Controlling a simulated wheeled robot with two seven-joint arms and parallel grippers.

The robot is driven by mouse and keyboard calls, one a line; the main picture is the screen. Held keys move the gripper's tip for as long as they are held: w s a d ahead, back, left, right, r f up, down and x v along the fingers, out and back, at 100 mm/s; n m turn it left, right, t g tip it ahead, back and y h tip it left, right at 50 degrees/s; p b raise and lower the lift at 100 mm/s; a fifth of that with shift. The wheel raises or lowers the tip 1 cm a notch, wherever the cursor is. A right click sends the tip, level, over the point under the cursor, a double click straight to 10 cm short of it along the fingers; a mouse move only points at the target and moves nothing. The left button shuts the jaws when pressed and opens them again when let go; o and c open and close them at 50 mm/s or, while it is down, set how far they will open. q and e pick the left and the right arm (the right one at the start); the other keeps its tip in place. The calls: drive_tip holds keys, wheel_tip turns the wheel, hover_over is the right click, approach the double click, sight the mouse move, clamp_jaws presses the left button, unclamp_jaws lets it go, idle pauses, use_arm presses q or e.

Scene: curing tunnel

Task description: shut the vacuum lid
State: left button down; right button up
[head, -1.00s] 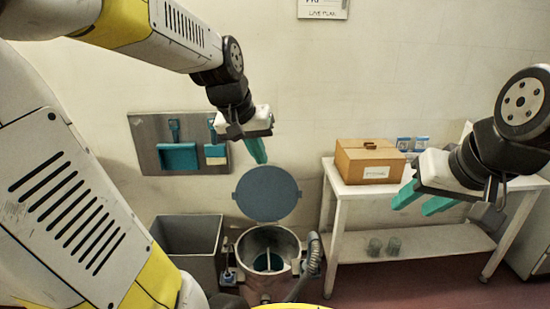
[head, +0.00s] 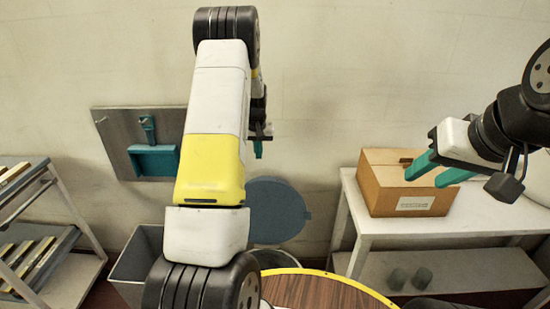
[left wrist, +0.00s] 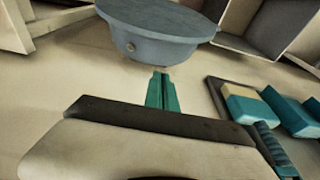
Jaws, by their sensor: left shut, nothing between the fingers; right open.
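The vacuum lid (head: 279,212) is a flat blue-grey disc. It stands raised, nearly upright, in front of the wall. The vacuum drum (head: 272,259) is below it, mostly hidden by my left arm and by what is in front. My left gripper (head: 258,149) is shut and empty, above the lid and apart from it in the head view. In the left wrist view its teal fingers (left wrist: 162,92) point toward the lid (left wrist: 155,28), with a visible gap. My right gripper (head: 437,171) is open and empty, in front of the cardboard box.
A cardboard box (head: 405,190) sits on a white table (head: 460,220) at right, with two cups on its lower shelf. A grey bin (head: 138,262) stands left of the drum. A tool board (head: 115,150) hangs on the wall. A rack (head: 75,270) stands at far left.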

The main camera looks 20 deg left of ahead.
use_arm(q)
drive_tip(key=x, duration=1)
drive_tip(key=shift+w+a+r, duration=0.1)
drive_tip(key=shift+f, duration=0.3)
drive_tip(key=shift+s+d+r, duration=0.15)
drive_tip(key=shift+s+d, duration=0.1)
drive_tip(key=shift+s, duration=0.65)
drive_tip(key=shift+s+d+r, duration=0.15)
drive_tip(key=shift+s+d, duration=0.1)
drive_tip(key=shift+s, duration=0.65)
